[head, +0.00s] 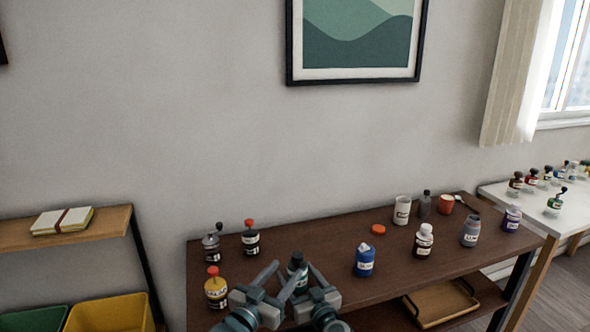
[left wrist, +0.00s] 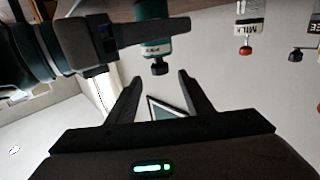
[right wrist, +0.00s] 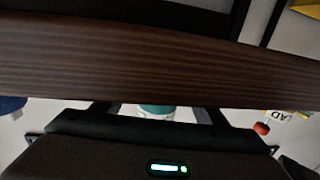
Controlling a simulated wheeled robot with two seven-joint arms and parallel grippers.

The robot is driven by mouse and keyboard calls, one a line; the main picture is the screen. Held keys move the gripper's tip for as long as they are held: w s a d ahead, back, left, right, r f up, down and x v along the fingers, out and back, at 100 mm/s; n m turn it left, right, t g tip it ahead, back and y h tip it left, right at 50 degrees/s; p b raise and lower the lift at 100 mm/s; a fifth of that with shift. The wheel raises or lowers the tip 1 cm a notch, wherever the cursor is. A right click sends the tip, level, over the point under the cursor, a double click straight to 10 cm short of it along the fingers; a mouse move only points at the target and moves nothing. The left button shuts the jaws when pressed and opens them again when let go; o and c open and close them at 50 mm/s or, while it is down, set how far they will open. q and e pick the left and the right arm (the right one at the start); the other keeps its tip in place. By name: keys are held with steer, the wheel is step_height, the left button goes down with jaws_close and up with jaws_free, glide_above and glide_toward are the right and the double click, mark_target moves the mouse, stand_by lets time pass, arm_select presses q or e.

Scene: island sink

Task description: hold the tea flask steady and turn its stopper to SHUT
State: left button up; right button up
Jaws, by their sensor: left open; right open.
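The flask between my grippers, a teal bottle with a pale label band and a dark stopper (head: 297,257), stands upright on the brown table. The label is too small to read surely. It shows upside down in the left wrist view (left wrist: 153,32), its black stopper (left wrist: 160,69) pointing down in that picture. My left gripper (left wrist: 158,82) is open, its fingertips near the stopper, apart from it. My right gripper (head: 308,279) is open at the flask body; in the right wrist view the teal body (right wrist: 156,110) shows between its fingers, mostly hidden. Whether these touch the flask is unclear.
A yellow bottle (head: 216,291), a grey bottle (head: 211,248) and a dark red-topped bottle (head: 250,240) stand to the left. A blue jar (head: 364,261) stands to the right, with a loose orange lid (head: 378,229) behind it. More jars stand further right.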

steer(key=shift+s, duration=0.1)
steer(key=v, duration=1.2)
stand_by(0.4)
